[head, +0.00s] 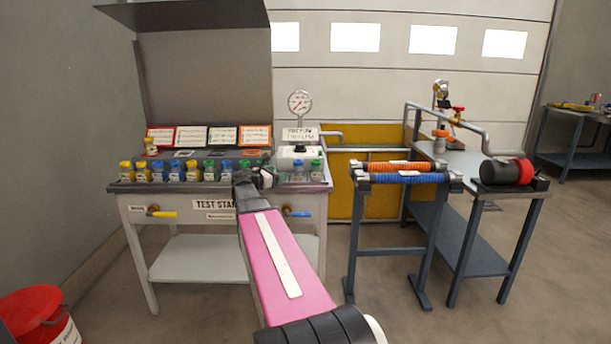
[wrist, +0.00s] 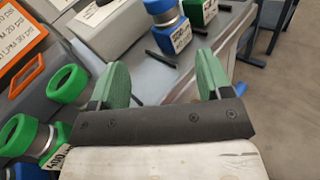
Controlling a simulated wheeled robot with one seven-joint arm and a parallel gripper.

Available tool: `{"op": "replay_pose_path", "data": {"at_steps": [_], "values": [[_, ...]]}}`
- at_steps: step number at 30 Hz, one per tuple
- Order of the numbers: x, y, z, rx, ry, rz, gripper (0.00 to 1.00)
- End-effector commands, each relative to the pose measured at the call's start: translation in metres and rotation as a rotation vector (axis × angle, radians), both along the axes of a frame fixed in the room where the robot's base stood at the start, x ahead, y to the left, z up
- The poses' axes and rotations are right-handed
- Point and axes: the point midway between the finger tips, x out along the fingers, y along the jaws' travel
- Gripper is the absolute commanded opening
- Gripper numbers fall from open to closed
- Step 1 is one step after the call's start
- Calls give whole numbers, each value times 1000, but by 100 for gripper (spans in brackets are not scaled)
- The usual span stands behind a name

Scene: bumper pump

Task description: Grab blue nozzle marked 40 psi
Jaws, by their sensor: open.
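Several nozzles stand in a row on the test stand (head: 220,205) in the head view, with yellow, blue and green bodies. A blue nozzle (head: 298,172) is near the right end, beside a green one (head: 316,171). The head view is too small to read the labels. My gripper (head: 264,178) is over the stand's right half. In the wrist view my gripper (wrist: 163,64) is open and empty, with green pads. A blue nozzle (wrist: 168,24) with a white label is beyond the fingertips. I cannot tell which is marked 40 psi.
A green nozzle (wrist: 203,12) stands close to the farther blue one. A pale box (wrist: 112,38) is left of the fingers. A pressure gauge (head: 300,103) rises behind the stand. A hose rack (head: 400,215) and a side table (head: 461,166) are to the right.

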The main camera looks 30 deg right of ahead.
Motion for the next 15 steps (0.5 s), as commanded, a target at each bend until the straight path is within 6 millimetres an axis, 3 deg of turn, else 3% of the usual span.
{"op": "replay_pose_path", "data": {"at_steps": [8, 15], "values": [[1, -19, 8, -88, 87, -21, 72], [10, -52, 7, -85, 84, -21, 72]]}}
